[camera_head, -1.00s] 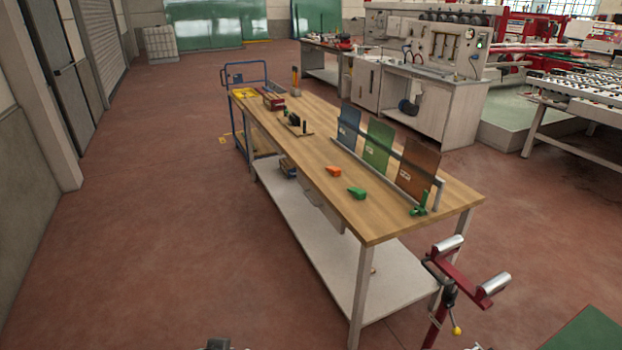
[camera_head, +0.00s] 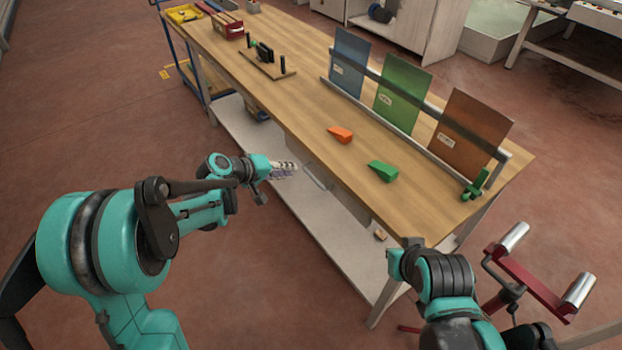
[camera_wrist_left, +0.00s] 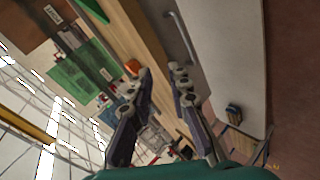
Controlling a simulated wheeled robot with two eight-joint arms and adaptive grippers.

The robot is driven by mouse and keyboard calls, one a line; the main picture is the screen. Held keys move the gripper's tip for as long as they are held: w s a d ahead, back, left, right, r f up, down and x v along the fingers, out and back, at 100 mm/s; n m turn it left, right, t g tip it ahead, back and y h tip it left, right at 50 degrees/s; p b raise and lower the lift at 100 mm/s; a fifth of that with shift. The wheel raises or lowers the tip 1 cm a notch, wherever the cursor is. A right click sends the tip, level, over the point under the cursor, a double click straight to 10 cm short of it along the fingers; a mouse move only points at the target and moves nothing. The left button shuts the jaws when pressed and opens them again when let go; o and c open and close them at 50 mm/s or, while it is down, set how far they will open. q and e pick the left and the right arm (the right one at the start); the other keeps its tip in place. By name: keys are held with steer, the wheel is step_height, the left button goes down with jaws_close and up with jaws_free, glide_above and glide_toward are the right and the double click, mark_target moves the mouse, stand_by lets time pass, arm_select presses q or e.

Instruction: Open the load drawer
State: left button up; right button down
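The load drawer (camera_head: 304,160) is under the near long edge of the wooden-topped table, and its front is partly hidden by my left gripper. Its bar handle (camera_head: 317,180) shows just right of my left gripper (camera_head: 290,169). The drawer looks shut. Part of my right arm shows at lower right in the head view, but its gripper does not.
On the tabletop (camera_head: 300,110) are an orange wedge (camera_head: 340,135), a green wedge (camera_head: 382,171) and a rack with blue, green and brown panels (camera_head: 403,102). A white lower shelf (camera_head: 340,235) lies below. A red roller stand (camera_head: 535,285) is at right. Floor at left is clear.

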arm_select(q)
steer(key=w+f+n+h, duration=0.1)
steer(key=w+f+h, duration=0.1)
steer(key=w+f, duration=0.4)
steer(key=n+t+h+b, duration=0.1)
steer(key=n+t+h, duration=0.1)
steer(key=h, duration=0.1)
glide_toward(310, 176)
steer(key=x, duration=0.3)
steer(key=b+x, duration=0.2)
steer(key=x, duration=0.5)
steer(key=shift+w+d+f+b, duration=0.1)
steer(key=shift+w+f+b, duration=0.1)
steer(key=shift+b, duration=0.1)
jaws_close()
